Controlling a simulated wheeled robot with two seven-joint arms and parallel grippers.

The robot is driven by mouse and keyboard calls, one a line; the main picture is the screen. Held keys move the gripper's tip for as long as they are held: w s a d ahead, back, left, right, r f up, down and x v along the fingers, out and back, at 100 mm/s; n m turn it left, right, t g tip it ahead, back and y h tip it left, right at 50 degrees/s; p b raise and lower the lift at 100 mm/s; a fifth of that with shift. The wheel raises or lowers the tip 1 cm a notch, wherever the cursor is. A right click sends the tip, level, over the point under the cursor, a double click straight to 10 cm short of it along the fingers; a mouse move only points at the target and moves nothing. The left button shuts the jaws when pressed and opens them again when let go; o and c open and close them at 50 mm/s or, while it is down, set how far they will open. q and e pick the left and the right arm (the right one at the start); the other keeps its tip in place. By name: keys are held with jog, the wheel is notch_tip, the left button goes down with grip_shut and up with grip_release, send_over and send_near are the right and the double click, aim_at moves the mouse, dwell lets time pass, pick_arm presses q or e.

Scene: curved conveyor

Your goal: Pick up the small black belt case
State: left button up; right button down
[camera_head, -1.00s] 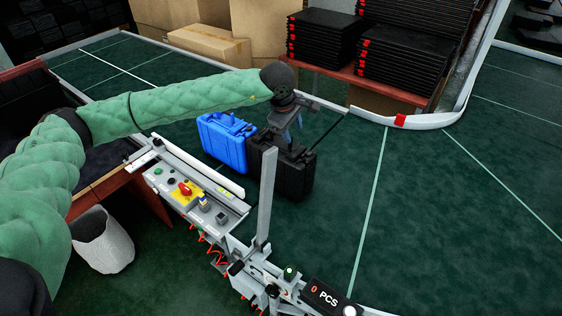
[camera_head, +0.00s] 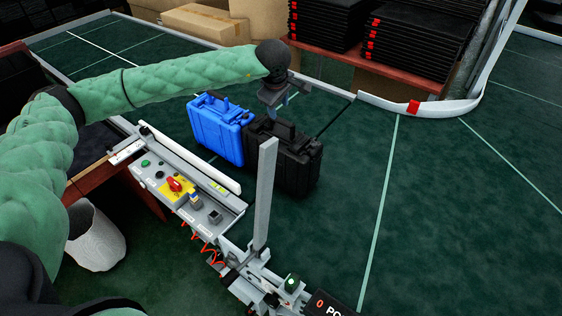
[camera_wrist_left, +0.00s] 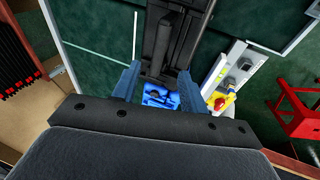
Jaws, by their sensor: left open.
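The small black belt case (camera_head: 292,160) stands upright on the dark green belt, its handle on top. A blue case (camera_head: 219,128) stands beside it on the left. My left gripper (camera_head: 279,108) is open and hangs over the black case, near its handle. In the left wrist view the two blue-grey fingers (camera_wrist_left: 158,88) are spread, with the black case (camera_wrist_left: 172,42) beyond them and the blue case (camera_wrist_left: 160,96) between their tips. Whether the fingers touch the black case I cannot tell. My right gripper is not in view.
A grey upright post (camera_head: 266,195) stands just in front of the black case. A control panel (camera_head: 180,185) with buttons and a red switch lies left of it. Black stacked trays (camera_head: 405,45) fill the table at the back. The belt to the right is clear.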

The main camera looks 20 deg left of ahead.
aim_at(281, 119)
pick_arm(q)
jog(key=x, duration=0.3)
jog(key=shift+s+f+p, duration=0.15)
jog(key=shift+f+p, duration=0.15)
jog(key=shift+f, duration=0.2)
jog(key=p+x, duration=0.4)
jog(key=shift+w+f, duration=0.15)
jog(key=shift+w, duration=0.3)
jog(key=shift+w+f, duration=0.1)
jog(key=shift+f, duration=0.2)
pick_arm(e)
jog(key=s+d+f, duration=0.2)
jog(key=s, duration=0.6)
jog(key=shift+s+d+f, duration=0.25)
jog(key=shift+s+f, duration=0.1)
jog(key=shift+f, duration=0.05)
pick_arm(q)
grip_shut()
jog(key=shift+r, duration=0.15)
